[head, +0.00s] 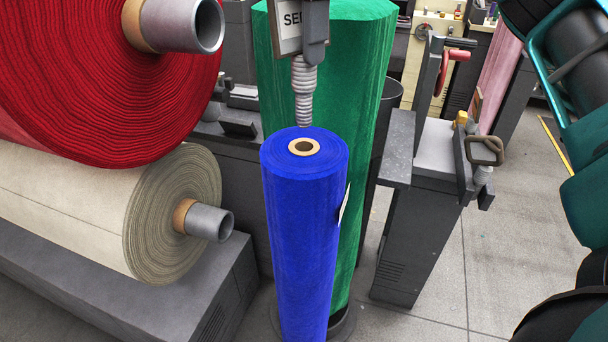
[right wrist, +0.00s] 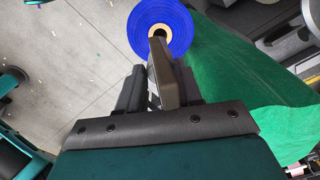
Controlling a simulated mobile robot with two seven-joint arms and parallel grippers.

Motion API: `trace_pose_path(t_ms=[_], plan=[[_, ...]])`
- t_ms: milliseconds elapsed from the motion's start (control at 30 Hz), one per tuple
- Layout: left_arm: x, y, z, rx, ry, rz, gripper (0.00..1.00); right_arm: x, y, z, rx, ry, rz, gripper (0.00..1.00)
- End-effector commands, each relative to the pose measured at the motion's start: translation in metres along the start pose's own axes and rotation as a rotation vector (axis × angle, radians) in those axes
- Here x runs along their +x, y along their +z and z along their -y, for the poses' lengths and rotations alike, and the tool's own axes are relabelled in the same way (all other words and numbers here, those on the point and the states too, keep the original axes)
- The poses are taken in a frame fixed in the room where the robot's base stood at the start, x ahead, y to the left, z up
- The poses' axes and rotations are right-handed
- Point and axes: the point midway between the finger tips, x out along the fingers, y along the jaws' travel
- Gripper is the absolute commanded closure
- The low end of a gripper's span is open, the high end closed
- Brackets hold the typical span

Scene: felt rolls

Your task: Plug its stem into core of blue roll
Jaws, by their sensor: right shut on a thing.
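The blue roll (head: 303,230) stands upright in the middle of the head view. The open hole of its pale core (head: 304,147) faces up and looks empty. A sign block (head: 288,26) with partly hidden lettering hangs from the top edge, with a grey ribbed, tapering stem (head: 304,88) pointing down. The stem's tip shows just behind the core, outside the hole; its height is unclear. My right gripper (head: 312,50) is shut on the sign block. In the right wrist view the held block (right wrist: 163,75) reaches towards the core of the blue roll (right wrist: 136,34). My left gripper is out of view.
A green roll (head: 345,70) stands close behind the blue one. A red roll (head: 90,80) and a cream roll (head: 80,200) lie at the left with grey tube ends sticking out. A dark machine stand (head: 425,215) is at the right; open floor (head: 530,240) lies beyond it.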

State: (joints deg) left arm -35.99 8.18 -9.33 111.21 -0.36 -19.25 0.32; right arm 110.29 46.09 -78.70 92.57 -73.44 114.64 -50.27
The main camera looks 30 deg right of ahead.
Motion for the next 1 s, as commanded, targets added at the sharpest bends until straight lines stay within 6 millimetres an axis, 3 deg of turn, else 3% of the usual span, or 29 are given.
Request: trace_pose_path(t_ms=[733,1000], plan=[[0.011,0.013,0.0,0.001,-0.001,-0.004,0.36,0.03,0.0,0.0,0.0,0.001,0.001,1.0],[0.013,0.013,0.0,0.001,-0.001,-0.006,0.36,0.033,0.0,0.0,0.0,-0.001,0.0,1.0]])
